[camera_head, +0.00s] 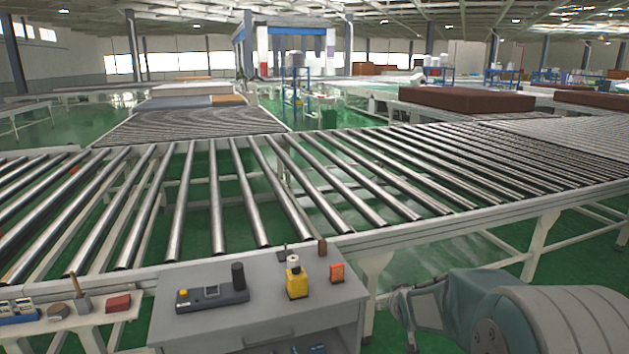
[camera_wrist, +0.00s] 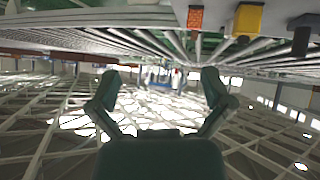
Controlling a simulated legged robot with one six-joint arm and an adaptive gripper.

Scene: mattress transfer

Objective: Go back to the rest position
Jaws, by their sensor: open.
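My gripper (camera_wrist: 160,88) shows in the wrist view with its two dark green fingers spread wide apart and nothing between them. The wrist picture is upside down, with the roof trusses at the bottom. In the head view my arm is at the lower right, folded low, with the gripper end pointing left beside the grey cabinet (camera_head: 250,318). The gripper touches nothing that I can see. An orange box (camera_wrist: 195,17) and a yellow bottle (camera_wrist: 247,20) show at the top of the wrist view, apart from the fingers.
The cabinet top holds a dark control box (camera_head: 212,296), the yellow bottle (camera_head: 296,281) and the orange box (camera_head: 337,272). A roller conveyor (camera_head: 262,205) spans the view behind it. A low bench (camera_head: 60,325) with small items stands left. Brown mattresses (camera_head: 465,100) lie at the back right.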

